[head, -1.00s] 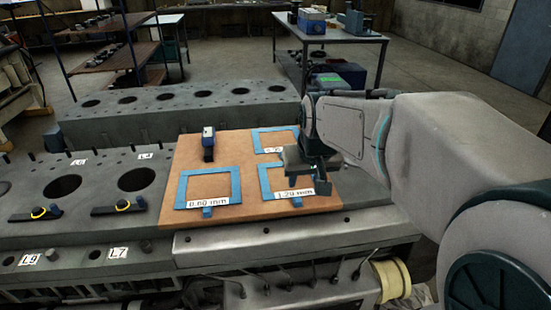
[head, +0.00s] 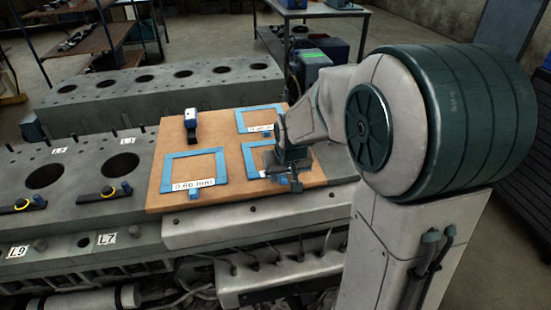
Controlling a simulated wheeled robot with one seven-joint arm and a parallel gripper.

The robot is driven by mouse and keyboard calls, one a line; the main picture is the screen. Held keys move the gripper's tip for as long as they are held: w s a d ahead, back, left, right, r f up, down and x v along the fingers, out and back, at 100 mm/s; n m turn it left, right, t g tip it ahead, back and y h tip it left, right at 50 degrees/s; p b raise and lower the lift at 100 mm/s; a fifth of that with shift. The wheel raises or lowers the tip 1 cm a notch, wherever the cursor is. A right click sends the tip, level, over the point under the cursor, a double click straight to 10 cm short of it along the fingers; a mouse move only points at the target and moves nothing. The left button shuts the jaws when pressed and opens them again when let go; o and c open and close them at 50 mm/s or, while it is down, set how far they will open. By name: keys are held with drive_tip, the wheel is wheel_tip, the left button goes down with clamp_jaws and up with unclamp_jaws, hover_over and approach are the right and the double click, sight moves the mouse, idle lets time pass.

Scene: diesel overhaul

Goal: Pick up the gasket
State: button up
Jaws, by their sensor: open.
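Three blue square-framed gaskets lie flat on a brown board (head: 218,128). The left gasket (head: 195,153) has a white label reading 0.60 mm and is fully in view. The back right gasket (head: 240,122) is partly hidden by my arm, and its label is hard to read. The front right gasket (head: 247,160) is largely covered by my gripper (head: 287,178), and its label is hidden. My gripper is open, over the right side of that front gasket. I cannot tell whether it touches the gasket. No gasket shows between the jaws.
A small dark blue and black device (head: 190,122) stands at the board's back left. The grey engine block (head: 80,195) lies around the board, with open bores and small black-and-yellow tools (head: 105,194) to the left. A bench (head: 310,10) stands behind.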

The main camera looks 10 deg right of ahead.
clamp_jaws()
idle(0.5)
